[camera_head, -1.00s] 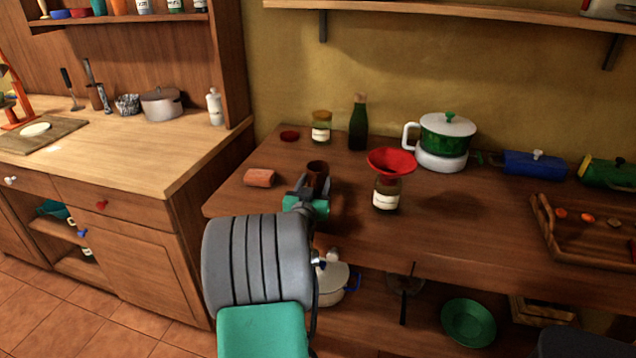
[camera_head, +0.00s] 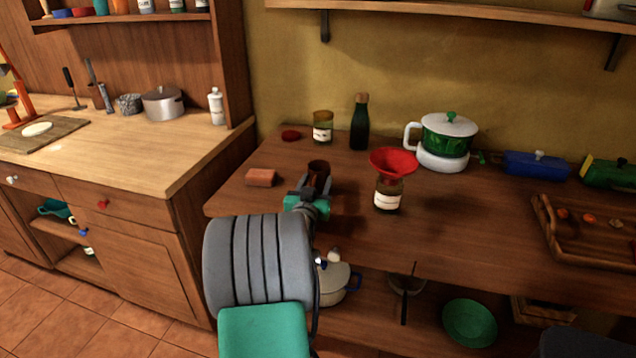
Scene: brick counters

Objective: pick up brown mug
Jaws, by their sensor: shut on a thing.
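The brown mug (camera_head: 318,169) is upright near the left front of the dark wooden counter. My gripper (camera_head: 316,188) reaches it from the front and is shut on it. The fingers and my arm hide the mug's lower part. I cannot tell whether its base touches the counter.
A jar with a red funnel (camera_head: 393,162) stands close on the right. An orange-brown cylinder (camera_head: 261,177) lies on the left. Behind are a labelled jar (camera_head: 322,127), a dark green bottle (camera_head: 359,124) and a green-and-white pot (camera_head: 446,136). A wooden tray (camera_head: 545,232) is at the right.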

